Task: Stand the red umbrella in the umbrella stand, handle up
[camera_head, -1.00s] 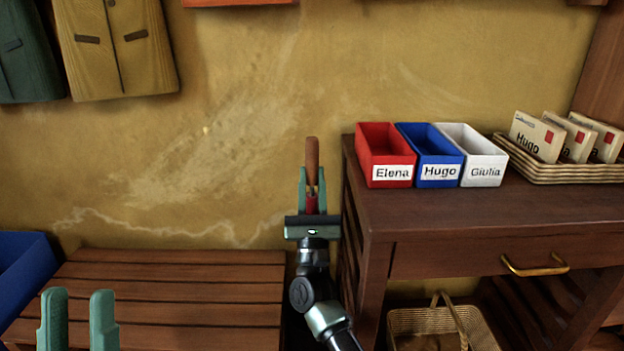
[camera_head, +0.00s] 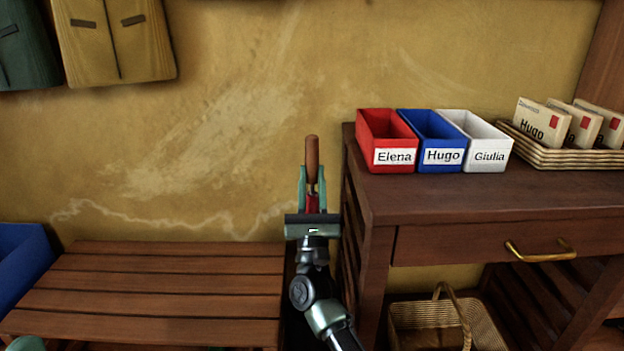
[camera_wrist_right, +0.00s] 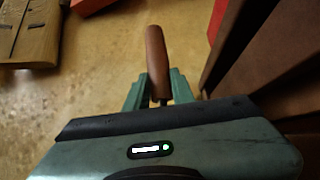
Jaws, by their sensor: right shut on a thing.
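My right gripper (camera_head: 312,190) is shut on the red umbrella, between the bench and the dark wooden table. The umbrella's brown handle (camera_head: 312,158) points up above the green fingers, and a bit of its red part (camera_head: 312,204) shows between them. The rest of the umbrella is hidden behind my gripper and arm. The right wrist view shows the same handle (camera_wrist_right: 157,62) rising between the fingers. Of my left gripper (camera_head: 25,344) only a green bit shows at the bottom left edge; its opening cannot be made out. I see no umbrella stand in either view.
A slatted bench (camera_head: 160,285) is at left, with a blue box (camera_head: 20,262) beside it. The dark table (camera_head: 450,195) at right bears red, blue and white name boxes and a letter basket (camera_head: 570,155). A wicker basket (camera_head: 435,320) stands below.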

